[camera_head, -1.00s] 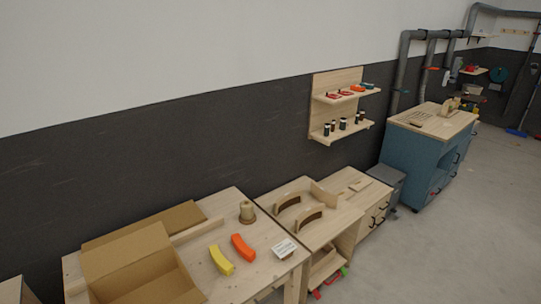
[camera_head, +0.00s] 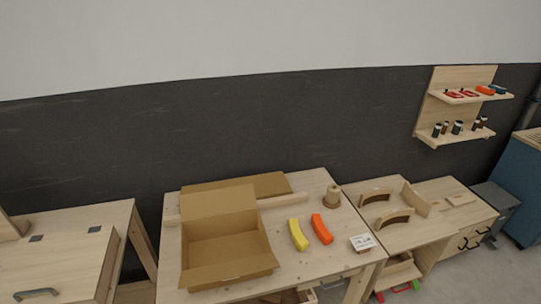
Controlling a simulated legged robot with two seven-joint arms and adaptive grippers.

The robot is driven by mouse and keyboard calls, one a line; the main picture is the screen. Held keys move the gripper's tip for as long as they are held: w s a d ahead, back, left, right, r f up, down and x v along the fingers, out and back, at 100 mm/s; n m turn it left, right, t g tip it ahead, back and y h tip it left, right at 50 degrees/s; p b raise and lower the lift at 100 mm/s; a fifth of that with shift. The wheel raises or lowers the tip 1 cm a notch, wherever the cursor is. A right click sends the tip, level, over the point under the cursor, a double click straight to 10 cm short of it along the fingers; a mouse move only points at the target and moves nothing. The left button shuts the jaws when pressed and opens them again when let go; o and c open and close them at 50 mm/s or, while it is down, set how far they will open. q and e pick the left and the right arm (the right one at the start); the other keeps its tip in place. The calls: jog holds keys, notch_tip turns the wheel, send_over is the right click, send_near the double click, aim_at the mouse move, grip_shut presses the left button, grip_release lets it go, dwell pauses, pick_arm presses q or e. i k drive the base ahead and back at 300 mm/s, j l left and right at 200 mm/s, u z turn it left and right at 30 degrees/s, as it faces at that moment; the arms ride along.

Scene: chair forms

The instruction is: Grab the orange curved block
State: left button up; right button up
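The orange curved block (camera_head: 321,229) lies on the wooden workbench (camera_head: 317,269), right of the yellow curved block (camera_head: 298,235). The two blocks are close together with a small gap between them. Nothing covers the orange block. Neither of my grippers shows in the head view.
An open cardboard box (camera_head: 228,273) stands on the bench left of the blocks. A wooden spool-like piece (camera_head: 332,197) stands behind the orange block, and a small white sign (camera_head: 362,243) is at its right. Another bench with wooden arches (camera_head: 394,218) adjoins on the right.

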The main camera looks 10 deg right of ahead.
aim_at(323, 235)
jog(key=z, duration=1.05)
